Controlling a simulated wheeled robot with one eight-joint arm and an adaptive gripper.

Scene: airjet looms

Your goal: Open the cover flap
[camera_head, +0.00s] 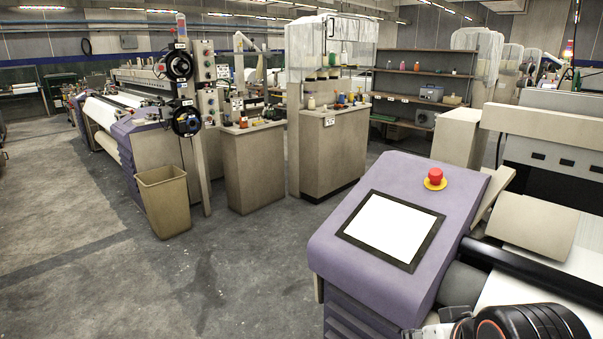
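A loom with a purple control console (330,235) stands at the right front. Behind the console, a beige curved cover piece (535,224) lies over the loom's roller area, and a long beige panel (550,133) runs above it. I cannot tell for sure which of these is the cover flap, or whether it is open or shut. Black rounded parts with orange rings at the bottom right edge look like my own arm, low over the loom's front. My gripper's fingers do not show in this view.
The console carries a blank white screen (390,228) and a red stop button (435,177). White fabric (510,291) and a dark roller lie beside it. A beige bin (164,203), cabinets (335,150) and another loom (135,155) stand further back. Grey floor (150,290) is clear at left.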

